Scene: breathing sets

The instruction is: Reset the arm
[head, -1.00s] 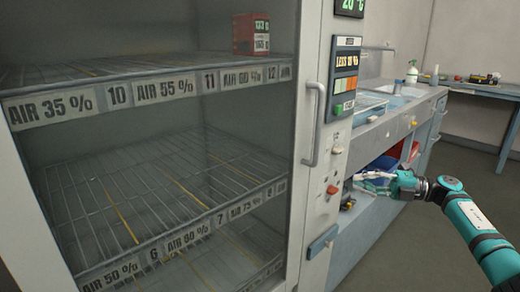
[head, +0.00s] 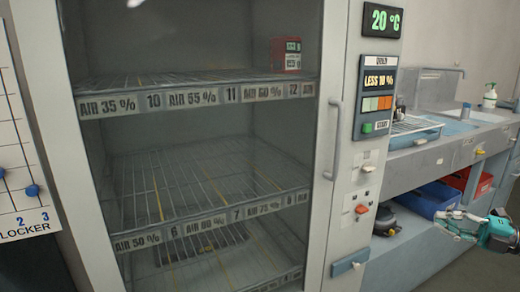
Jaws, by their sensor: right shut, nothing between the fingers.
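My right gripper (head: 458,222) is at the right edge of the head view, with its fingers pointing left. It is shut and empty. It hangs in front of the open shelf under the counter, near a blue bin, and appears apart from it. Most of my right arm is out of the picture. My left gripper is not in view.
A glass-door cabinet (head: 340,150) with wire shelves fills the middle. A small red box (head: 286,55) stands on its upper shelf. A control panel (head: 376,90) reads 20 °C above. At right are a sink counter (head: 430,155), a blue bin (head: 428,200) and a red bin (head: 468,180).

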